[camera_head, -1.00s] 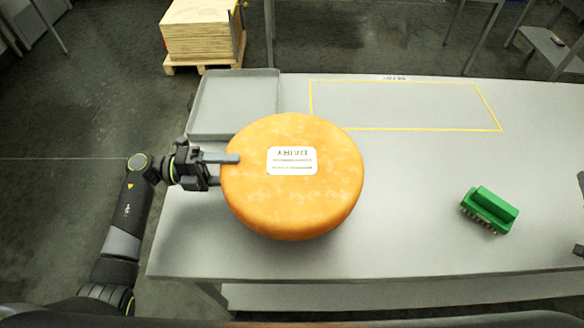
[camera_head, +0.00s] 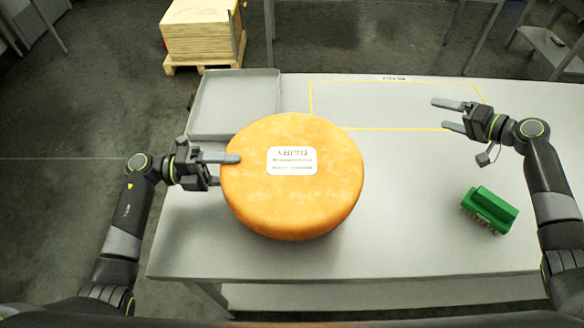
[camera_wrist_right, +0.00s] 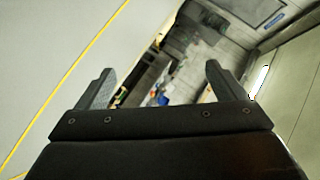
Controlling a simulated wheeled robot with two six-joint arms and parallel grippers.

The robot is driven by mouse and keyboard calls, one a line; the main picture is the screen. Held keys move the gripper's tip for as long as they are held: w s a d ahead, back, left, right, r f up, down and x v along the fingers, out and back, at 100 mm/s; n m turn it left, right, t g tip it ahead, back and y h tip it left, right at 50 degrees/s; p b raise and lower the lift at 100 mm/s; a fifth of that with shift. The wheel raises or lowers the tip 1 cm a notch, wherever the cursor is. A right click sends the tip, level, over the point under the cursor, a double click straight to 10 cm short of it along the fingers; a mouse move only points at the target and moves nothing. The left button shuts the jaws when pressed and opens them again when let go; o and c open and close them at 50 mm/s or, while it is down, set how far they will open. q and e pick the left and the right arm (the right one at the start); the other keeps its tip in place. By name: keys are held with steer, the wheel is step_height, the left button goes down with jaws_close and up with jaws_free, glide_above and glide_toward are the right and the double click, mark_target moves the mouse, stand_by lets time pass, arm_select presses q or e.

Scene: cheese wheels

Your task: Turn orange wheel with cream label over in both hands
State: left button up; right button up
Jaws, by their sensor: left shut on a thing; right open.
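The orange wheel (camera_head: 290,205) with its cream label (camera_head: 292,160) facing up is in the middle left of the head view, over the grey table. The label's print reads upside down. My left gripper (camera_head: 228,170) is shut on the wheel's left edge, one finger on top; the lower finger is partly hidden. My right gripper (camera_head: 446,114) is open and empty, well to the right of the wheel, its fingers pointing left. In the right wrist view its two fingers (camera_wrist_right: 156,85) are spread with nothing between them.
A green brush-like block (camera_head: 489,209) lies on the right of the table (camera_head: 400,240). A grey tray (camera_head: 235,100) is behind the wheel at left. A yellow outlined area (camera_head: 390,100) at the back is empty.

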steer(key=s+a+r+n+g+y, duration=0.2)
steer(key=a+y, duration=0.1)
steer(key=a, duration=0.3)
steer(key=s+a+r+n+g+y, duration=0.1)
steer(key=a+r+n+g+y, duration=0.15)
steer(key=a, duration=0.35)
steer(key=s+a+f+g+y, duration=0.2)
steer(key=s+a+f+g, duration=0.15)
steer(key=s, duration=0.25)
steer(key=s+a+f+g+y, duration=0.2)
steer(key=s+a+f, duration=0.15)
steer(key=s, duration=0.35)
steer(key=shift+m+h, duration=0.25)
steer(key=shift+m, duration=0.2)
steer(key=shift+w+a+r, duration=0.1)
steer(key=shift+a+r, duration=0.05)
steer(key=shift+a, duration=0.95)
steer(key=shift+w+a+r, duration=0.1)
steer(key=shift+a, duration=1)
steer(key=shift+w+a+r, duration=0.1)
steer(key=shift+a+r, duration=0.05)
steer(key=shift+a, duration=0.95)
steer(key=c, duration=1.8)
